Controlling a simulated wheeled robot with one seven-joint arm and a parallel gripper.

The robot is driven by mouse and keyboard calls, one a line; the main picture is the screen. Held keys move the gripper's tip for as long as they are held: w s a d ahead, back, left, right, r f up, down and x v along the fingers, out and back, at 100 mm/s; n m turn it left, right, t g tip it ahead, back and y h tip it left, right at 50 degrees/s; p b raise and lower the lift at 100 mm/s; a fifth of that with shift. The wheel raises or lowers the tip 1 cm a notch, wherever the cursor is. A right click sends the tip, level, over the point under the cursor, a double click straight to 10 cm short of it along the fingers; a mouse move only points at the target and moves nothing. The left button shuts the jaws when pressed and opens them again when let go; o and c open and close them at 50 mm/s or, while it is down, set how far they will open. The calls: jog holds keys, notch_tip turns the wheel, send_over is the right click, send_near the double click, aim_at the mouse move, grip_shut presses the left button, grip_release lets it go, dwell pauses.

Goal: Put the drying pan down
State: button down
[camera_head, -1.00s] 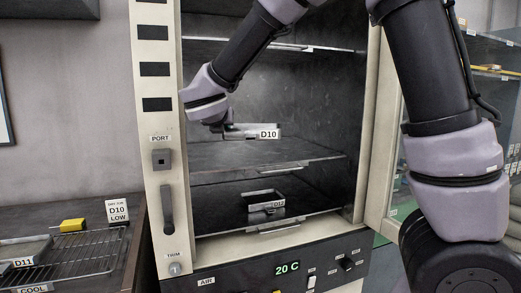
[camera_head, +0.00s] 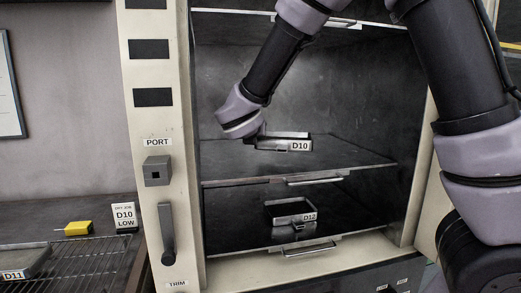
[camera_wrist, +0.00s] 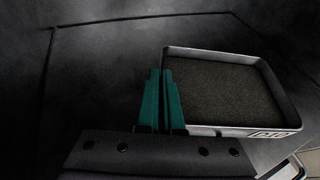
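The drying pan D10 (camera_head: 268,146) is a shallow metal tray with a white label, inside the open oven above its upper shelf (camera_head: 345,161). In the wrist view the pan (camera_wrist: 277,100) holds dark, grainy material. My gripper (camera_head: 262,130) is at the pan's left side. Its green fingers (camera_wrist: 161,72) are close together at the pan's left wall and look shut on it. The pan looks level and very near the shelf; I cannot tell whether it touches.
Pan D12 (camera_head: 284,208) sits on the lower shelf. The upper shelf has free room to the right.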

aim_at(256, 149)
jog(key=shift+f, duration=2)
jog(key=shift+f, duration=0.1)
jog(key=c, duration=1.1)
grip_release()
